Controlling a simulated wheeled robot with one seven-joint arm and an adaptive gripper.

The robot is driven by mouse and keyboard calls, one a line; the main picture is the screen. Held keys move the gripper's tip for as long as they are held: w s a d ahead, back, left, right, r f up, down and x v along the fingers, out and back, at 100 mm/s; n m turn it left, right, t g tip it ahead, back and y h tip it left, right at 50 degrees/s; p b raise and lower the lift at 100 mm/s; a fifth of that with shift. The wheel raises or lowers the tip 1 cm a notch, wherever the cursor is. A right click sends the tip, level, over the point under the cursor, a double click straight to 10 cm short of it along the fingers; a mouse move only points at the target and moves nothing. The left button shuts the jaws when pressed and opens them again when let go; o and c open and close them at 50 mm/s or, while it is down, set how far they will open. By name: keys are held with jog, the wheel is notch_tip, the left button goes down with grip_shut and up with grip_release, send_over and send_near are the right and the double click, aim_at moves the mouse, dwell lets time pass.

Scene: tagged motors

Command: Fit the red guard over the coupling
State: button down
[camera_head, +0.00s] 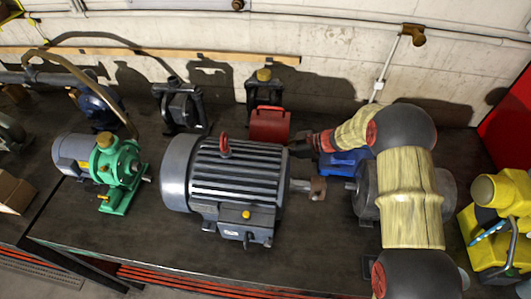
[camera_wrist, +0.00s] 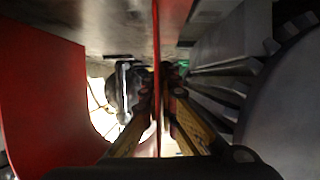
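The red guard (camera_head: 268,124) is a boxy shell at the back of the bench, near the wall; whether it rests on the bench is unclear. My gripper (camera_head: 303,145) reaches it from the right. In the wrist view, a thin red plate of the guard (camera_wrist: 156,45) runs between my two fingers (camera_wrist: 161,92), with a finger close on each side. Whether both fingers press on it is unclear. A broad red face shows at left. The coupling (camera_head: 318,187) is a small brownish piece on the shaft at the right of the large grey motor (camera_head: 238,175).
A green pump unit (camera_head: 118,170) stands left. A blue item (camera_head: 345,162) and a grey machine (camera_head: 367,190) are at right, partly behind my arm. Dark pumps (camera_head: 180,105) stand along the wall. A yellow machine (camera_head: 497,215) is far right. The front of the bench is clear.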

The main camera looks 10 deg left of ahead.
jog(key=shift+a+f, duration=0.5)
jog(key=shift+a, duration=0.05)
jog(key=shift+f, duration=0.15)
jog(key=c, duration=2)
grip_release()
jog(key=shift+f, duration=0.1)
jog(key=shift+c, duration=0.2)
jog(key=shift+d+r, duration=0.15)
jog(key=shift+r, duration=0.05)
jog(key=p+v, duration=0.1)
jog(key=v, duration=1)
jog(key=shift+d+p, duration=0.4)
jog(key=shift+r, duration=0.2)
